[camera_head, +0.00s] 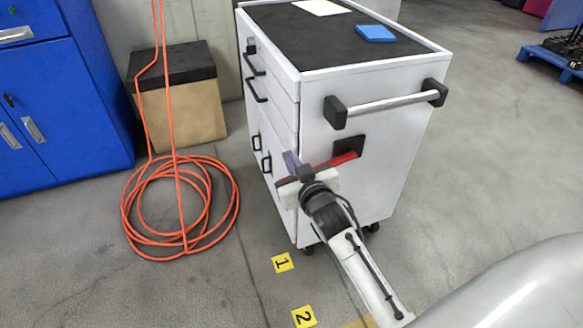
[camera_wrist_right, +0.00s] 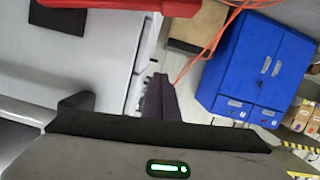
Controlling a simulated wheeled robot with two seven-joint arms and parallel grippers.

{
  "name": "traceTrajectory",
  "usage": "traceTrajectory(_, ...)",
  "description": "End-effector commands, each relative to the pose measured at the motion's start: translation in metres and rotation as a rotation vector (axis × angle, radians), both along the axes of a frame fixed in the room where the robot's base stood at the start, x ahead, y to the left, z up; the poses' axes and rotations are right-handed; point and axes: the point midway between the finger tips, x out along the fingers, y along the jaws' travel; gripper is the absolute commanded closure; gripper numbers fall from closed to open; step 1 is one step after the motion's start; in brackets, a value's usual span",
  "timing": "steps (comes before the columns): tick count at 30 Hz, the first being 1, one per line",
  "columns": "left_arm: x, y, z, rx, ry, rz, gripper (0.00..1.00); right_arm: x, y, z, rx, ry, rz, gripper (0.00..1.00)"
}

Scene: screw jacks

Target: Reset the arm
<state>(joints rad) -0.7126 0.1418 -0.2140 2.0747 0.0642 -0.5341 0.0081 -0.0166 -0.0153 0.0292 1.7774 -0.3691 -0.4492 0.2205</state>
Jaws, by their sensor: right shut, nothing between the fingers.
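My right arm comes in from the lower right in the head view. My right gripper (camera_head: 290,158) is in front of the white cart's side, its dark purple fingers shut together and empty. In the wrist view the shut fingers (camera_wrist_right: 160,82) point away from the camera. A red bar (camera_head: 334,161) lies just beside the gripper, by a black square plate (camera_head: 349,145) on the cart; the gripper hides part of that area. The red bar (camera_wrist_right: 95,4) also crosses the top of the wrist view. I cannot tell whether the gripper touches it. My left gripper is not in view.
The white cart (camera_head: 370,118) has a push handle (camera_head: 385,103) above the gripper and a blue block (camera_head: 375,33) on top. A coiled orange hose (camera_head: 180,243) lies to the left, before a blue cabinet (camera_head: 60,110).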

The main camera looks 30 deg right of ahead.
Motion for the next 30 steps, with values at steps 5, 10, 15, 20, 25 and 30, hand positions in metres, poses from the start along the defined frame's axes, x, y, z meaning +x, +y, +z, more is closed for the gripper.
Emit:
traceTrajectory(5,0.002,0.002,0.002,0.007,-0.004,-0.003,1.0,0.0,0.001,0.008,-0.001,-0.003,0.002,1.0)
traceTrajectory(10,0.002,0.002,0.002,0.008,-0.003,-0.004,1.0,0.0,0.001,0.008,0.0,-0.004,0.001,1.0)
traceTrajectory(15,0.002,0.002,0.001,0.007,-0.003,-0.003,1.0,0.001,0.001,0.009,-0.001,-0.005,0.002,1.0)
traceTrajectory(20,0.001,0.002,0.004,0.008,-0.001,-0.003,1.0,-0.002,0.002,0.007,0.0,0.003,0.006,1.0)
traceTrajectory(25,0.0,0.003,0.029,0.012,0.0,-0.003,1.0,-0.049,0.026,-0.021,0.014,0.12,0.077,1.0)
traceTrajectory(30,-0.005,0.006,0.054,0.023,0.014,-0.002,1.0,-0.147,0.073,-0.063,0.07,0.32,0.206,1.0)
